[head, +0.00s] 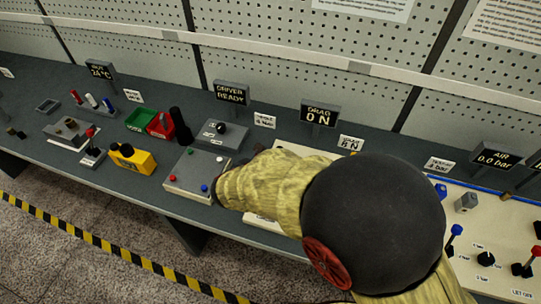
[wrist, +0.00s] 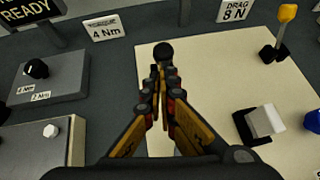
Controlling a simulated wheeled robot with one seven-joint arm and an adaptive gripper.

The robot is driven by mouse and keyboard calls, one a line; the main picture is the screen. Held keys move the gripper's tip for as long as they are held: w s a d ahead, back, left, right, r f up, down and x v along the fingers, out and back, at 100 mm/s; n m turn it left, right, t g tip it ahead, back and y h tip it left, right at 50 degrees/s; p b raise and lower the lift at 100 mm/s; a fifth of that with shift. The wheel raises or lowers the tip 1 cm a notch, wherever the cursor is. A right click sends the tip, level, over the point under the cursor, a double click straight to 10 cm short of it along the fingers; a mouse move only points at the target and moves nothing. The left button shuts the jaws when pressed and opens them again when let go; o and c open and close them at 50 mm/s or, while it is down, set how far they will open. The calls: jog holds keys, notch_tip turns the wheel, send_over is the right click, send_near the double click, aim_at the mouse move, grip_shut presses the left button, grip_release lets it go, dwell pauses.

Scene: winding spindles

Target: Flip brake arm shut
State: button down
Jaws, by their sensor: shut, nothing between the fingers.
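My gripper (wrist: 163,80) is shut and empty in the wrist view, its fingertips close together over a cream panel (wrist: 205,70). A black ball knob (wrist: 163,49) shows just beyond the fingertips; its stem is hidden by the fingers, and I cannot tell whether they touch it. A lever with a yellow tip (wrist: 288,13) stands on a black base at the upper right of the panel. A white block in a black holder (wrist: 265,121) sits at the right. No part is labelled as the brake arm. In the head view my arm hides most of this panel.
Left of the cream panel are a grey box with a black knob (wrist: 36,69) and a grey box with a light button (wrist: 50,130). A yellow box (head: 133,160) is farther left on the bench.

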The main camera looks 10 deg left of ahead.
jog(key=w+r+g+p, duration=0.1)
jog(key=g+p, duration=0.1)
jog(key=p, duration=0.5)
jog(key=w+r+g+p, duration=0.1)
jog(key=w+g+p, duration=0.1)
jog(key=p, duration=0.6)
jog(key=w+r+g+p, duration=0.1)
jog(key=w+g+p, duration=0.1)
jog(key=p, duration=0.5)
jog(key=shift+d+y+p, duration=0.2)
jog(key=shift+y+p, duration=0.1)
jog(key=shift+p, duration=0.1)
jog(key=shift+w+d+f+p, duration=0.1)
jog(key=shift+w+p, duration=0.95)
jog(key=shift+p, duration=0.05)
jog(key=shift+w, duration=0.1)
